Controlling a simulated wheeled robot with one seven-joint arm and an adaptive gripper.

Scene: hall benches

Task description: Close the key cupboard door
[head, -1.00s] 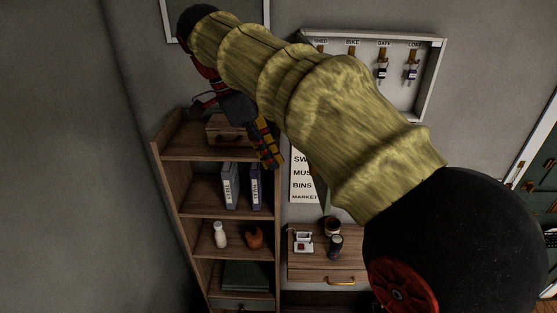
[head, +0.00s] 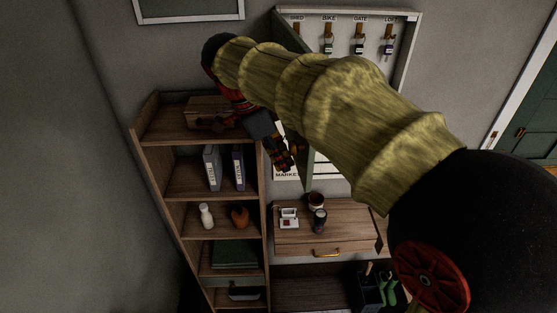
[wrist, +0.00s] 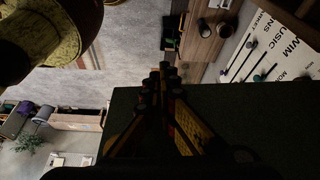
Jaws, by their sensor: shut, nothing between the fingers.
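The key cupboard (head: 409,50) hangs on the wall at the upper right in the head view, its inside showing. Its dark green door (head: 306,172) stands open at the cupboard's left side, swung out from the wall and partly hidden by my arm. In the wrist view the dark green door panel (wrist: 255,125) fills the lower right, behind the fingers. My gripper (head: 288,166) is shut and empty, just left of the door, on its outer side. Its fingertips also show in the wrist view (wrist: 165,72). I cannot tell whether they touch the door.
Several keys (head: 359,45) hang on labelled hooks inside the cupboard. A wooden shelf unit (head: 170,135) with binders stands close left of my gripper. A wooden cabinet (head: 345,240) with small items on top stands below. A green room door (head: 530,125) is at the right.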

